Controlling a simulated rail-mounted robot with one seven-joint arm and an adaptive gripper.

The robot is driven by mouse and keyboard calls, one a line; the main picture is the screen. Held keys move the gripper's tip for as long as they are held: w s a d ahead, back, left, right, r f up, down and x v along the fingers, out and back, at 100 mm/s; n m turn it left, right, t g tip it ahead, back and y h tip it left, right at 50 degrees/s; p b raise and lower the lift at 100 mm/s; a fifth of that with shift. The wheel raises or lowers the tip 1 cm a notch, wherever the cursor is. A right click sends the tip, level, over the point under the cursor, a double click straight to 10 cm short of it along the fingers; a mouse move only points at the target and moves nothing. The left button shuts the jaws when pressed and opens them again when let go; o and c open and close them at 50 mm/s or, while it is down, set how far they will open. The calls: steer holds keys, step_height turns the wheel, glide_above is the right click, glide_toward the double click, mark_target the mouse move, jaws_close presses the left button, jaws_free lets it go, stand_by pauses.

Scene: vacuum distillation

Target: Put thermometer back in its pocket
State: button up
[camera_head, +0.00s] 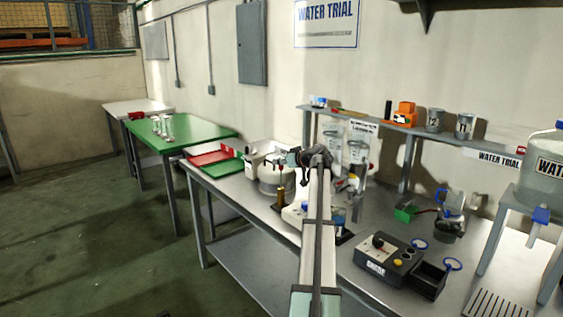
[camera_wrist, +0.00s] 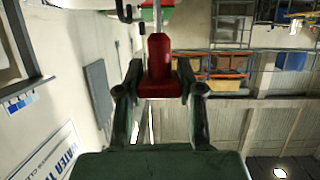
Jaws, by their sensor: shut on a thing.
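My gripper (camera_wrist: 160,88) is shut on a red-bodied piece, which I take to be the thermometer (camera_wrist: 159,58); a thin pale stem runs from it toward the top of the wrist view. In the head view my gripper (camera_head: 294,157) is above the bench, beside the large pot (camera_head: 272,183). A brass-coloured upright cylinder (camera_head: 281,197) stands below and slightly left of it, with a thin line above it. I cannot tell whether this cylinder is the pocket or whether the stem touches it. The thermometer is too small to make out clearly in the head view.
The steel bench (camera_head: 345,272) carries a black control box (camera_head: 390,260) and a green-and-black device (camera_head: 405,211) at right. Red (camera_head: 208,157) and green (camera_head: 226,169) trays lie at its left end. A shelf (camera_head: 385,123) runs behind. My arm hides part of the bench.

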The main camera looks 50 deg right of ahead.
steer(key=shift+f+b, duration=2.05)
steer(key=shift+f, duration=0.6)
steer(key=o, duration=1.2)
steer(key=v, duration=1.2)
